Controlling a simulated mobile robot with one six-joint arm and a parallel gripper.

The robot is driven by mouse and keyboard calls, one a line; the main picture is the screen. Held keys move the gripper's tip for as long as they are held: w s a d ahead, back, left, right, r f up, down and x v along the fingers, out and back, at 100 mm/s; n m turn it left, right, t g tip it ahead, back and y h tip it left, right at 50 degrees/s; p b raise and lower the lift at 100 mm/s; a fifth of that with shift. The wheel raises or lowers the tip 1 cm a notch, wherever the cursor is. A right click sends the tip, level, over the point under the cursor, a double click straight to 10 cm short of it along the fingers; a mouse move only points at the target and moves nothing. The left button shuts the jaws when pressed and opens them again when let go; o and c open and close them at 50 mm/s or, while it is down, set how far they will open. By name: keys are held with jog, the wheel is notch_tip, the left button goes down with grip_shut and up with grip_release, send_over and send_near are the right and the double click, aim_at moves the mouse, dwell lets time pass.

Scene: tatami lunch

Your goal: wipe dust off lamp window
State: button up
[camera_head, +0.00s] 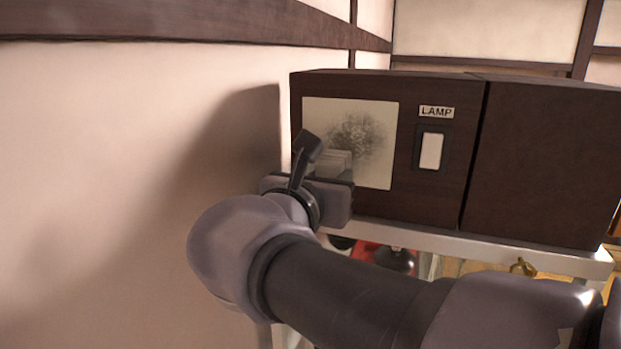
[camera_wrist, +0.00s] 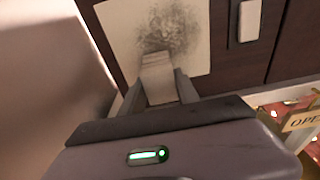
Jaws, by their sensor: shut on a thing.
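The lamp window (camera_head: 375,172) is a pale square panel in the dark wooden lamp box (camera_head: 440,193). A dark grey patch of dust (camera_head: 358,136) covers the middle and upper right of the pane; it also shows in the wrist view (camera_wrist: 168,32). My gripper (camera_head: 330,172) is in front of the lower left of the window. It is shut on a pale, layered cloth-like pad (camera_wrist: 158,78), whose far end lies at the lower edge of the dust in the wrist view. I cannot tell whether the pad touches the pane.
A white switch (camera_head: 431,151) sits right of the window under a LAMP label (camera_head: 436,112). A pale shelf (camera_head: 480,246) supports the box. A plain wall (camera_head: 130,160) stands close on the left. An OPEN sign (camera_wrist: 302,119) hangs at lower right in the wrist view.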

jog(key=shift+s+d, duration=0.35)
jog(key=shift+d, duration=0.3)
jog(key=s+d+r, duration=0.2)
jog(key=d, duration=0.5)
jog(key=w+a+p, duration=0.1)
jog(key=a, duration=0.2)
jog(key=w+a+r+p, duration=0.1)
jog(key=a, duration=0.2)
jog(key=w+a+p, duration=0.1)
jog(key=a+p, duration=0.1)
jog(key=a, duration=0.2)
jog(key=shift+w+r, duration=0.2)
jog(key=shift+r, duration=0.1)
jog(key=shift+s+d+r, duration=1.1)
jog(key=shift+s+d, duration=0.65)
jog(key=shift+d, duration=3)
jog(key=shift+w+a+p, duration=0.9)
jog(key=shift+w+a, duration=1.05)
jog(key=shift+a, duration=3.3)
jog(key=shift+f+p+v, duration=0.1)
jog(key=shift+f+v, duration=0.1)
jog(key=shift+v, duration=0.75)
jog(key=shift+f+p+v, duration=0.1)
jog(key=shift+f+v, duration=0.05)
jog(key=shift+v, duration=0.75)
jog(key=shift+f+p+v, duration=0.1)
jog(key=shift+f+v, duration=0.1)
jog(key=shift+v, duration=0.75)
